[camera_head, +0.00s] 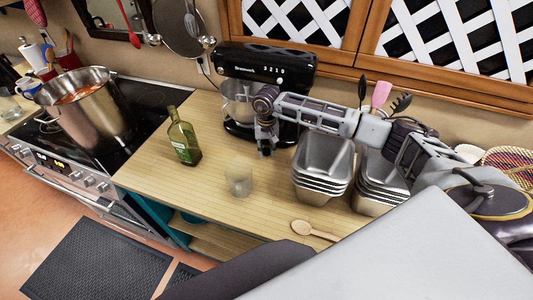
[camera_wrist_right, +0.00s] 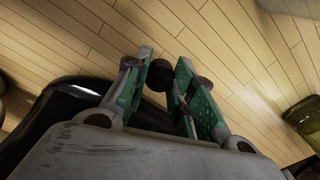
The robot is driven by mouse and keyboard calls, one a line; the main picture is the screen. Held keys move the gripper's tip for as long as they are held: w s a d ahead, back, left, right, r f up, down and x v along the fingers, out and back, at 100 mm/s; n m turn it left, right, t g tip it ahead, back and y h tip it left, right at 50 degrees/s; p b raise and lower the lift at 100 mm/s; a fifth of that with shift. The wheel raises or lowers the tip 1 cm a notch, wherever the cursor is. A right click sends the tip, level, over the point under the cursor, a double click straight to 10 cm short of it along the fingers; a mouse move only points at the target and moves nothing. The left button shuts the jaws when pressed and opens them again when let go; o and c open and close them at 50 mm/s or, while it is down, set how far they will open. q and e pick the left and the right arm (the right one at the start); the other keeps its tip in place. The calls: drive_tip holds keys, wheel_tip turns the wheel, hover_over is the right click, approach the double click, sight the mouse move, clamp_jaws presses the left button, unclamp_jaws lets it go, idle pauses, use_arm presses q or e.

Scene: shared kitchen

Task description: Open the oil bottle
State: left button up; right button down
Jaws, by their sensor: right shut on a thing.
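The green glass oil bottle (camera_head: 184,140) stands upright on the wooden counter, right of the stove. Its neck shows no dark cap that I can make out. Part of it also shows at the right edge of the wrist view (camera_wrist_right: 304,120). My right gripper (camera_head: 265,148) is to the right of the bottle, apart from it, in front of the black mixer. In the wrist view its green-padded fingers are shut on a small round black piece, which looks like the bottle cap (camera_wrist_right: 160,75). My left gripper is not in view.
A clear glass (camera_head: 239,181) stands on the counter between bottle and stacked metal pans (camera_head: 322,170). A wooden spoon (camera_head: 310,230) lies at the front. The black mixer (camera_head: 262,68) is behind my gripper. A large pot (camera_head: 87,108) stands on the stove. Counter around the bottle is clear.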

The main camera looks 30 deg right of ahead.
sight(267, 150)
wheel_tip(267, 150, down, 2)
drive_tip(key=shift+f+p, duration=0.25)
drive_tip(key=shift+p, duration=0.1)
drive_tip(key=shift+f, duration=0.2)
drive_tip(key=shift+f, duration=0.15)
drive_tip(key=c, duration=1.2)
unclamp_jaws()
drive_tip(key=shift+r, duration=0.35)
wheel_tip(267, 150, up, 10)
drive_tip(key=b, duration=0.3)
drive_tip(key=shift+r, duration=0.85)
